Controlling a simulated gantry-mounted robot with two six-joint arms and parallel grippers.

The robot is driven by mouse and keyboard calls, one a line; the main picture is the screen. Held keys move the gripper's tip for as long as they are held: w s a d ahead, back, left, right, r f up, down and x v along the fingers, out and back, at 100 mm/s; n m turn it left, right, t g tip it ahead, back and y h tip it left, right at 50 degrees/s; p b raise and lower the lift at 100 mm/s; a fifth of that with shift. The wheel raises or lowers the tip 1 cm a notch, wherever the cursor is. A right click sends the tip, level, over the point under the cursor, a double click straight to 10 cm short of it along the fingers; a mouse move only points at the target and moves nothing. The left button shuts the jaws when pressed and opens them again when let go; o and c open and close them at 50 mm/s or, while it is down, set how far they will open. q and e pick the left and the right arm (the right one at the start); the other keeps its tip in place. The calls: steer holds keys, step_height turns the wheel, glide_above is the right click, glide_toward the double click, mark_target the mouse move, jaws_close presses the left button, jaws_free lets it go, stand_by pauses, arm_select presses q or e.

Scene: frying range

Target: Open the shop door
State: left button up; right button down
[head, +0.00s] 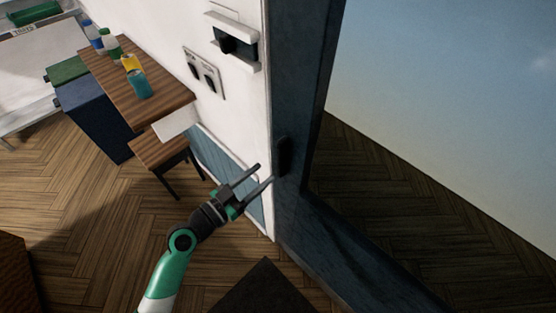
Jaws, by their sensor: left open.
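The shop door (308,90) has a dark blue frame and a large glass pane, and stands at the right of the head view. A dark handle or plate (285,155) sits on the frame's left edge. My left gripper (264,173) is open, its two fingers pointing up and right toward the handle. The fingertips are close to the handle and the frame edge; I cannot tell whether they touch. Nothing shows between the fingers. My right gripper is not in view.
A wooden table (160,88) with several bottles and cans, a stool (158,150) and bins (95,115) stand left. Wooden floor (100,220) is clear; a dark mat (265,290) lies below.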

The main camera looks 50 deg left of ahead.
mark_target(278, 162)
arm_select(q)
steer(key=w, duration=0.6)
steer(key=shift+w+p, duration=0.3)
steer(key=shift+w, duration=0.1)
jaws_close()
stand_by(0.9)
